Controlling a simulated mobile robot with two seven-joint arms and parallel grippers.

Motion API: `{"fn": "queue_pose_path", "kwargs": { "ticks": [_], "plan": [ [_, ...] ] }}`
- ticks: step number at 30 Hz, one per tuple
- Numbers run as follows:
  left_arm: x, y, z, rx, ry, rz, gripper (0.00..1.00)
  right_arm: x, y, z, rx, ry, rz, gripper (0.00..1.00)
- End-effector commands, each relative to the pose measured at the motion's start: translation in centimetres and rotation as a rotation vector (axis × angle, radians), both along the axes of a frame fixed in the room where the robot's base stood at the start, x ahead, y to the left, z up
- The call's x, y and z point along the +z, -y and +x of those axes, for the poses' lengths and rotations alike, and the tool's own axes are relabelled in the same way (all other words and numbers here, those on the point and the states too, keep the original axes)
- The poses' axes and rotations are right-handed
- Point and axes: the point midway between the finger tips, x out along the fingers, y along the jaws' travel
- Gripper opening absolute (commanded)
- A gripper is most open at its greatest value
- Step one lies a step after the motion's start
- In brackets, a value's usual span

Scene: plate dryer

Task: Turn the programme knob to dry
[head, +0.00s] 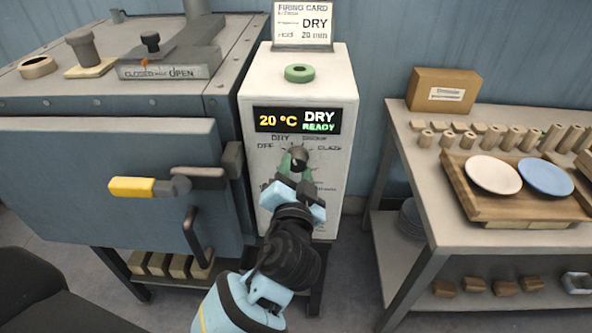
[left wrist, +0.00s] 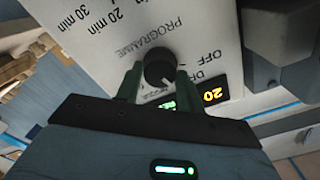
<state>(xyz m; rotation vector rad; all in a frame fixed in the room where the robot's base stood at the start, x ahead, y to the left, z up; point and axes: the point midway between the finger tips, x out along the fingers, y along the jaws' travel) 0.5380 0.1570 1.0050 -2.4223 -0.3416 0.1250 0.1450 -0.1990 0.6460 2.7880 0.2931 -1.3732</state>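The programme knob (head: 299,155) is a round black knob on the white control cabinet (head: 345,85), below its display (head: 297,120). The display reads 20 °C, DRY, READY. OFF, DRY and GLAZE labels stand around the knob. My left gripper (head: 294,160) reaches up to the panel. In the left wrist view its green fingers (left wrist: 158,80) lie on both sides of the knob (left wrist: 158,68), close against it, and appear shut on it. The knob's pointer is too small to read surely. My right gripper is not in view.
A grey kiln (head: 100,190) with a yellow-handled latch (head: 145,187) stands left of the cabinet. A table at right holds a wooden tray (head: 520,209) with two plates.

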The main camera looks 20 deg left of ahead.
Motion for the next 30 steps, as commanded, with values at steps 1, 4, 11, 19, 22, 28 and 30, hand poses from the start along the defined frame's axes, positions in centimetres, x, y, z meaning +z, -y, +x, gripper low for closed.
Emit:
{"fn": "queue_pose_path", "kwargs": {
  "ticks": [1, 4, 11, 19, 22, 28, 30],
  "plan": [
    [0.0, 0.0, 0.0, -0.001, 0.001, -0.001, 0.43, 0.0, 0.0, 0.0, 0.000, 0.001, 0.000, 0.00],
    [0.0, 0.0, 0.0, -0.001, 0.001, -0.001, 0.56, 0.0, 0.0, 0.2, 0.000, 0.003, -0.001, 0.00],
    [0.0, 0.0, 0.0, -0.001, 0.001, -0.001, 0.60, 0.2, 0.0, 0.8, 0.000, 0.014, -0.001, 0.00],
    [-0.2, 0.6, -1.9, -0.002, -0.001, -0.005, 0.60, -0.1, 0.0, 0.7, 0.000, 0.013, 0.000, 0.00],
    [-0.3, 1.1, -3.5, -0.002, -0.002, -0.004, 0.60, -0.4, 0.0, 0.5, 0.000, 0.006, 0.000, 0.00],
    [-0.2, 1.8, -6.2, -0.002, -0.002, -0.003, 0.60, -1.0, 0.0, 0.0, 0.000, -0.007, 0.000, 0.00],
    [-0.2, 2.0, -6.8, -0.001, -0.001, -0.002, 0.60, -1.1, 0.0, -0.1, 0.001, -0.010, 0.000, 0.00]
  ]
}}
